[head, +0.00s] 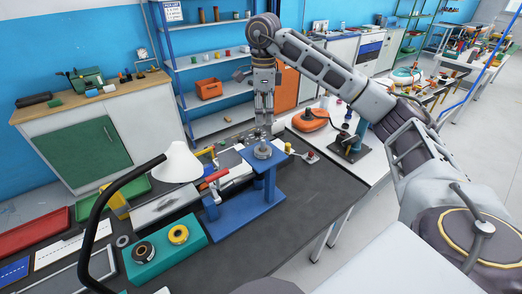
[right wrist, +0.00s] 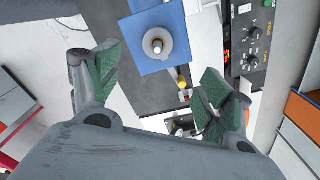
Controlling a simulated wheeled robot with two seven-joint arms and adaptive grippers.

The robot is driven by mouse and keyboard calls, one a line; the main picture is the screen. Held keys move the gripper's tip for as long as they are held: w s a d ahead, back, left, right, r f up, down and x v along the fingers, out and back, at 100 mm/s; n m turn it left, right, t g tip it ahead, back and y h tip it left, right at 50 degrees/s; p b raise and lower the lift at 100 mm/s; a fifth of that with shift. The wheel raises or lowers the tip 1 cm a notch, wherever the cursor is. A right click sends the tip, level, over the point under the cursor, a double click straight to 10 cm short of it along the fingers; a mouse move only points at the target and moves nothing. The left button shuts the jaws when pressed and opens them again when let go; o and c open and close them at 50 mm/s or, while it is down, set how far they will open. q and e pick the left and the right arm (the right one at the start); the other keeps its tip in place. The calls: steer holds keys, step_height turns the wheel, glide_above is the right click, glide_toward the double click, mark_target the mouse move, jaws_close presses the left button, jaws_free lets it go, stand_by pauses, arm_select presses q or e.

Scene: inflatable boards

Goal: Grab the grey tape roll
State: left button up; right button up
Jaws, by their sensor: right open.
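A round grey roll (head: 263,152), which looks like the grey tape roll, sits on top of the blue stand (head: 264,167). In the right wrist view the roll (right wrist: 157,43) shows as a ring with a pale centre on the blue plate (right wrist: 178,22). My right gripper (head: 264,122) points down above the stand, apart from the roll. In the right wrist view its green-padded fingers (right wrist: 163,85) are spread, with nothing between them. A smaller grey ring (head: 122,241) lies on the dark table at the left. My left gripper is not in view.
A teal block (head: 190,246) carries a dark roll (head: 144,251) and a yellow roll (head: 178,235). A red-handled tool (head: 214,176) and a white cone-shaped thing (head: 177,163) stand left of the blue stand.

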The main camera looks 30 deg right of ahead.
mark_target(264, 147)
steer(key=shift+f, duration=0.45)
step_height(264, 147, down, 2)
steer(key=shift+s+f, duration=0.1)
steer(key=shift+s, duration=0.05)
steer(key=shift+f+p, duration=0.3)
steer(key=shift+f, duration=2.45)
steer(key=shift+f, duration=0.15)
steer(key=shift+s+f+p, duration=0.15)
steer(key=shift+f+p, duration=0.65)
steer(key=shift+f, duration=1.65)
